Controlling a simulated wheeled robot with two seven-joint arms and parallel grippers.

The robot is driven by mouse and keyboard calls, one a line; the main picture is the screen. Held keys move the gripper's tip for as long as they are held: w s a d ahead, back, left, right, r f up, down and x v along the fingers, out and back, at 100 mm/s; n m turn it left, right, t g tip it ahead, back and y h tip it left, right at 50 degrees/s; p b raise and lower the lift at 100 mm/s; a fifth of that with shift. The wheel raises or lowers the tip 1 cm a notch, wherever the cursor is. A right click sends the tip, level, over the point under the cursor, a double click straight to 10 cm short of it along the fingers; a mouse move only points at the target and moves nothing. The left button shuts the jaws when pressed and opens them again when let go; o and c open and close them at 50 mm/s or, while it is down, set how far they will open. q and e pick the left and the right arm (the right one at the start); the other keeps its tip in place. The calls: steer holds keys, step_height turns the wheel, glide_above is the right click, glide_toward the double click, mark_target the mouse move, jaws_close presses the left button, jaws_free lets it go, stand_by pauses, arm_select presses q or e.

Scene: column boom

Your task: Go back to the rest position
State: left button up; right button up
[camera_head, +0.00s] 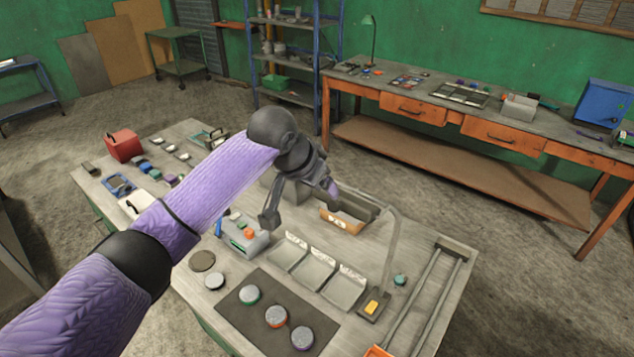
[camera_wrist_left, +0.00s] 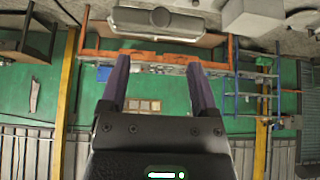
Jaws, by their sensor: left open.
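My left arm reaches in from the left in the head view, over the middle of the grey worktable (camera_head: 405,265). My left gripper (camera_head: 334,188) hangs above the table near a brown open box (camera_head: 342,222); its purple fingertips show only partly there. In the left wrist view the two purple fingers of the gripper (camera_wrist_left: 160,72) are apart with nothing between them. That view looks out at the green wall and benches, upside down. My right arm and gripper are not in view.
The table holds a red box (camera_head: 123,146), light trays (camera_head: 315,270), a dark mat (camera_head: 272,320) with round pucks, a grey bin with an orange item (camera_head: 249,234), and a rail frame (camera_head: 428,300) at right. An orange workbench (camera_head: 450,118) and blue shelf (camera_head: 292,100) stand behind.

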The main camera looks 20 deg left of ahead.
arm_select(q)
steer(key=s+d+f+m+g+h, duration=0.1)
steer(key=s+d+f, duration=0.4)
steer(key=s+f, duration=0.8)
steer(key=s+a+f+n+g+y, duration=0.1)
steer(key=s+a+n+y, duration=0.15)
steer(key=s, duration=0.65)
steer(key=s+a+f+n+g+y, duration=0.15)
steer(key=s+a, duration=0.25)
steer(key=s, duration=0.5)
step_height(320, 180, down, 32)
steer(key=s+b, duration=0.2)
steer(key=b, duration=1.2)
steer(key=s+a+f+b, duration=0.1)
steer(key=s+f+b, duration=0.3)
steer(key=f, duration=0.4)
steer(key=s+a+f+g+b, duration=0.1)
steer(key=s+f+b, duration=0.4)
steer(key=f, duration=0.4)
steer(key=s+a+f+m+g+b, duration=0.1)
steer(key=s+f+b, duration=0.4)
steer(key=f, duration=0.3)
steer(key=shift+a+f, duration=0.15)
steer(key=shift+f, duration=0.25)
